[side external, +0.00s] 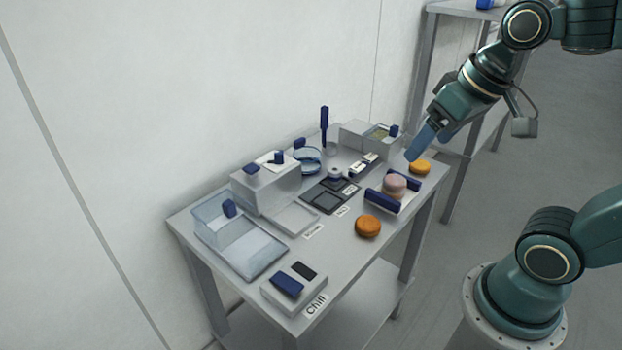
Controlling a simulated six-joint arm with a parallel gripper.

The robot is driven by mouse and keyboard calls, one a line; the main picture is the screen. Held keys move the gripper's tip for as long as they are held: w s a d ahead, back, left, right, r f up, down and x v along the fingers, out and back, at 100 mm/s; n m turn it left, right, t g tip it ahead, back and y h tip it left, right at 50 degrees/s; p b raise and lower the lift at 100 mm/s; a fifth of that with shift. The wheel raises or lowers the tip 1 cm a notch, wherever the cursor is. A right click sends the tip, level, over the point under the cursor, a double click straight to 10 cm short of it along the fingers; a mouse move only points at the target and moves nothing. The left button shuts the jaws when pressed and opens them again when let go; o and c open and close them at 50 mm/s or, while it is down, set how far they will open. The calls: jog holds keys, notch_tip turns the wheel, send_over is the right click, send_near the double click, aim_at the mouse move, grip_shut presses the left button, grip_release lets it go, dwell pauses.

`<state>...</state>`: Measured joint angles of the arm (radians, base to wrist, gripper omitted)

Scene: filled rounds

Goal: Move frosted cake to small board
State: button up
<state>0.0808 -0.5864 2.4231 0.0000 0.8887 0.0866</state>
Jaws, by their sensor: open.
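A round cake with a pinkish top (395,184), which looks like the frosted one, sits between two dark blue bars (407,180) on a pale holder at the table's right side. My gripper (422,143) is open and empty, with blue fingers pointing down and left. It appears above and behind the pink-topped cake, apart from it. A dark square plate (326,202) and a pale flat board (292,219) lie left of the cake. I cannot tell which flat piece is the small board.
Orange rounds lie at the table's near right (368,226) and far right (420,167). A clear tray (246,249), a pale box (266,187), a blue-glass dish (307,160) and an upright blue handle (324,125) crowd the left and back. A label reads "Chill" (316,305).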

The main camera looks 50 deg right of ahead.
jog(key=shift+s+a+n+t, duration=0.15)
jog(key=shift+s+a+n, duration=0.2)
jog(key=shift+s, duration=0.2)
jog(key=shift+s+a+n+t, duration=0.1)
jog(key=shift+s+a+n, duration=0.15)
jog(key=shift+s, duration=0.3)
jog(key=shift+s+a+n+t, duration=0.15)
jog(key=shift+s+a+n, duration=0.1)
jog(key=shift+s+n, duration=0.25)
